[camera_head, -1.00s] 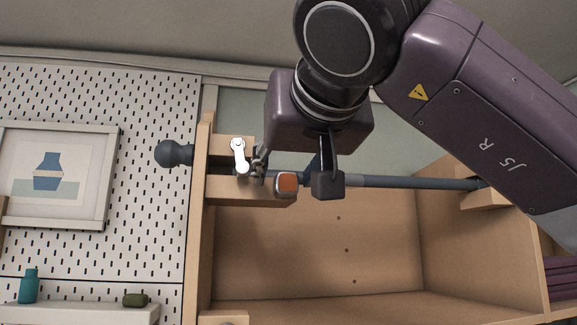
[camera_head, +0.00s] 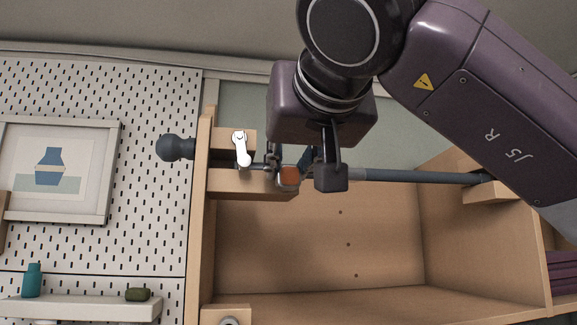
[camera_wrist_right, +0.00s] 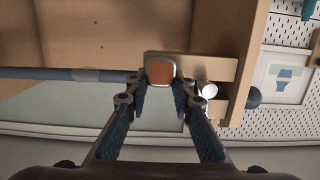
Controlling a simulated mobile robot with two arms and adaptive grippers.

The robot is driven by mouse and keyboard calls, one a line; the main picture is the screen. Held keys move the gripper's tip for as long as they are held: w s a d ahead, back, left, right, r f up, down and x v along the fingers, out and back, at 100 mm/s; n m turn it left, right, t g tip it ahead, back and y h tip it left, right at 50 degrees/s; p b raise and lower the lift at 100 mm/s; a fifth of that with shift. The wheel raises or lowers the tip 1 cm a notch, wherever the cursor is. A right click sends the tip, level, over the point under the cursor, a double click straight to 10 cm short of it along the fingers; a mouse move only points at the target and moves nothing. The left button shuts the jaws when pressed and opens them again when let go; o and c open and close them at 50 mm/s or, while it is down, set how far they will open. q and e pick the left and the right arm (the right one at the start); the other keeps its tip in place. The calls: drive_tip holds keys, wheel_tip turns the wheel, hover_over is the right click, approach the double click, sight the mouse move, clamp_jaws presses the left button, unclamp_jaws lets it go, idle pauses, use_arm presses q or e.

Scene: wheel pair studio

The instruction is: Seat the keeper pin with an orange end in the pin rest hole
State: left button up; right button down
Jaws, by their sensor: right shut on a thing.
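The keeper pin shows as an orange square end with a pale rim (camera_head: 289,175), by the wooden bracket (camera_head: 245,184) at the cabinet's left side. The orange end (camera_wrist_right: 161,71) also shows in the right wrist view, between my fingertips. My right gripper (camera_wrist_right: 162,90) is shut on the pin; in the head view it (camera_head: 293,168) comes down from above. The pin's shaft is hidden behind its end. A wooden block with a grey round ring (camera_head: 228,321) is cut off at the bottom edge; I cannot tell whether it is the pin rest. My left gripper is not in view.
A dark horizontal bar (camera_head: 420,176) runs across the open wooden cabinet (camera_head: 320,240) and ends in a round knob (camera_head: 170,147) at left. A white lever (camera_head: 241,148) is close left of my fingers. A pegboard (camera_head: 150,90) stands at left.

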drive_tip(key=shift+s, duration=0.15)
drive_tip(key=shift+v, duration=1)
drive_tip(key=shift+s+d+f, duration=0.1)
drive_tip(key=shift+s, duration=0.4)
drive_tip(key=shift+s+d, duration=0.15)
drive_tip(key=shift+s, duration=0.5)
drive_tip(key=shift+w, duration=0.15)
drive_tip(key=c, duration=2.2)
unclamp_jaws()
drive_tip(key=shift+c, duration=0.2)
clamp_jaws()
